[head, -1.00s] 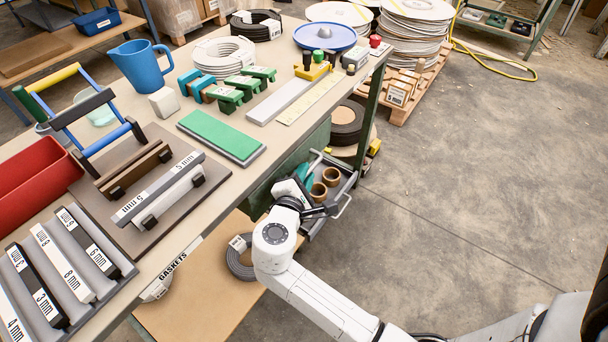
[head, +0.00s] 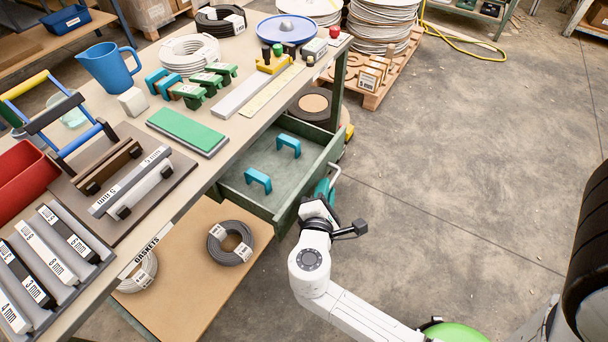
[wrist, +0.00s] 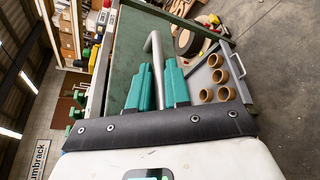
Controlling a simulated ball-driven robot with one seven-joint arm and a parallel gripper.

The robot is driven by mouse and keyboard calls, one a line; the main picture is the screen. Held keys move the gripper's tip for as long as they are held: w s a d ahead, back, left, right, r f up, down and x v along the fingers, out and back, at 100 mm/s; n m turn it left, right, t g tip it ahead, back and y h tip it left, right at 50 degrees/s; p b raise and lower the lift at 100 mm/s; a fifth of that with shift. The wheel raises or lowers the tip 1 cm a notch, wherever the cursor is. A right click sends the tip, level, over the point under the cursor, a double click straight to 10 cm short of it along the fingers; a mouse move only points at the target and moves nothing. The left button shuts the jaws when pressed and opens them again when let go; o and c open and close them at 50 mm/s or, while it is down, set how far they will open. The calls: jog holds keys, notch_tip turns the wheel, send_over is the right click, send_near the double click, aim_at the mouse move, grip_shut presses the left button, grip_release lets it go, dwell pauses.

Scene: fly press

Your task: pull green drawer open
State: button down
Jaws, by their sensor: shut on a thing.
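The green drawer (head: 268,166) stands pulled out from under the bench in the head view, and its inside shows. Two teal handle-shaped pieces (head: 288,145) (head: 258,181) lie in it. My gripper (head: 325,188) is at the drawer's front, partly hidden there by my wrist. In the wrist view my gripper's teal fingers (wrist: 158,82) are closed around the drawer's grey metal bar handle (wrist: 154,50). The green drawer front (wrist: 124,58) fills the area beyond them.
The bench top (head: 222,150) carries a green-topped block (head: 187,130), a blue jug (head: 109,69) and gauge bars. A grey tray (wrist: 238,92) with several brown rings shows beside the fingers in the wrist view. The floor right of the drawer is clear.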

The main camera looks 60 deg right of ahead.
jog(key=s, duration=0.6)
jog(key=shift+p, duration=0.4)
jog(key=shift+s, duration=0.1)
jog(key=c, duration=1.4)
grip_release()
jog(key=shift+c, duration=0.2)
jog(key=v, duration=1)
jog(key=shift+a, duration=0.3)
jog(key=shift+s, duration=0.15)
